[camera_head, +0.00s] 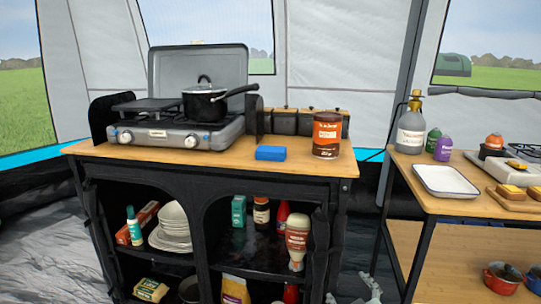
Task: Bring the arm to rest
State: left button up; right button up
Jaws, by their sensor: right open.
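My right gripper (366,287) shows small at the bottom edge of the head view, right of centre. It is open, with nothing seen between its fingers. It is low, in front of the gap between the black kitchen cabinet (205,172) and the side table (424,200), and below both tops. Most of my right arm is out of the picture. My left gripper is not in view.
A camping stove (180,134) with a black pot (205,104), a blue sponge (270,153) and a brown tin (326,134) stand on the cabinet. A white tray (446,194) and a bottle (411,128) stand on the side table. Open shelves hold dishes and bottles.

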jog(key=s+d+f+m+g+h, duration=0.1)
jog(key=s+f+g, duration=0.4)
jog(key=s+f, duration=0.7)
jog(key=s+d+f+m+g, duration=0.4)
jog(key=s+d+f+g, duration=0.2)
jog(key=s+f, duration=0.7)
jog(key=s, duration=0.5)
jog(key=shift+s+d+h, duration=0.3)
jog(key=shift+s+h, duration=0.05)
jog(key=shift+h, duration=0.05)
